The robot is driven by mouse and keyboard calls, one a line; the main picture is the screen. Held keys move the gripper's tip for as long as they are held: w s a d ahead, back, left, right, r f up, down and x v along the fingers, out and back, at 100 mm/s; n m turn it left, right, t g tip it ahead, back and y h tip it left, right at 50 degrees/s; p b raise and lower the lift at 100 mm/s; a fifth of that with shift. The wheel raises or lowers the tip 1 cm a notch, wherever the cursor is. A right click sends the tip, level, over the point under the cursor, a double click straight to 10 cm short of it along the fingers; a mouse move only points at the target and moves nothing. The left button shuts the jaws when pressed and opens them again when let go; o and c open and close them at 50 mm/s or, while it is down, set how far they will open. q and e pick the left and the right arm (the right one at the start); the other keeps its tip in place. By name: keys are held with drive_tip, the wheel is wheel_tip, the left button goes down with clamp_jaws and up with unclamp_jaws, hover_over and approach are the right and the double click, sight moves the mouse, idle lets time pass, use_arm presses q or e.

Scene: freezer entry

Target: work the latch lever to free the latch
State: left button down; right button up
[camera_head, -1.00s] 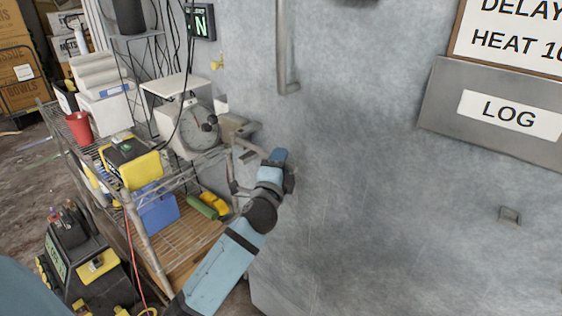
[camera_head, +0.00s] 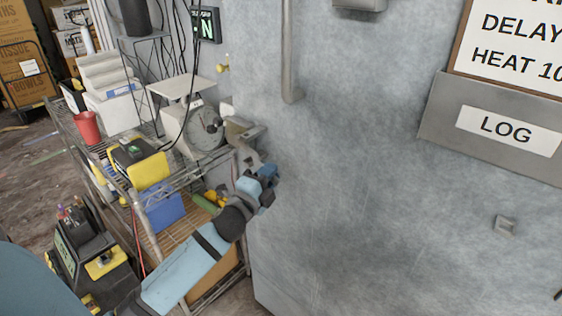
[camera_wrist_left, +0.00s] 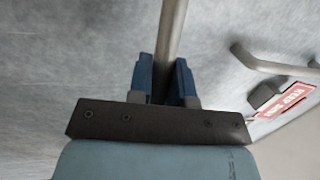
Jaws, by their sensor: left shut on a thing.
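The latch lever is a plain grey metal bar (camera_wrist_left: 173,28) that runs up between the blue fingers in the left wrist view. My left gripper (camera_wrist_left: 164,78) is shut on this bar, one finger on each side. In the head view my left gripper (camera_head: 262,180) is low at the left edge of the grey freezer door (camera_head: 390,200), just below the metal latch fitting (camera_head: 240,130). The gripper and wrist hide much of the lever there. My right gripper is not in view.
A wire shelf (camera_head: 150,190) with a scale (camera_head: 195,125) and a yellow-black device (camera_head: 138,160) stands close left of my arm. A vertical door handle (camera_head: 288,50) is above. A red label (camera_wrist_left: 288,101) shows in the wrist view. The door face to the right is mostly clear.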

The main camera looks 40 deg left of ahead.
use_arm(q)
drive_tip(key=shift+s+a+m+h, duration=0.25)
drive_tip(key=shift+s+m+h, duration=0.1)
drive_tip(key=shift+s+h, duration=0.2)
drive_tip(key=shift+s+a+m+h, duration=0.25)
drive_tip(key=shift+s+m+h, duration=0.15)
drive_tip(key=shift+h, duration=0.25)
drive_tip(key=c, duration=1.1)
unclamp_jaws()
drive_tip(key=shift+o, duration=0.2)
drive_tip(key=s+f+b, duration=0.2)
drive_tip(key=s, duration=1.1)
drive_tip(key=shift+s+a+f+b, duration=0.25)
drive_tip(key=shift+s+a+b, duration=0.05)
drive_tip(key=shift+a+b, duration=0.1)
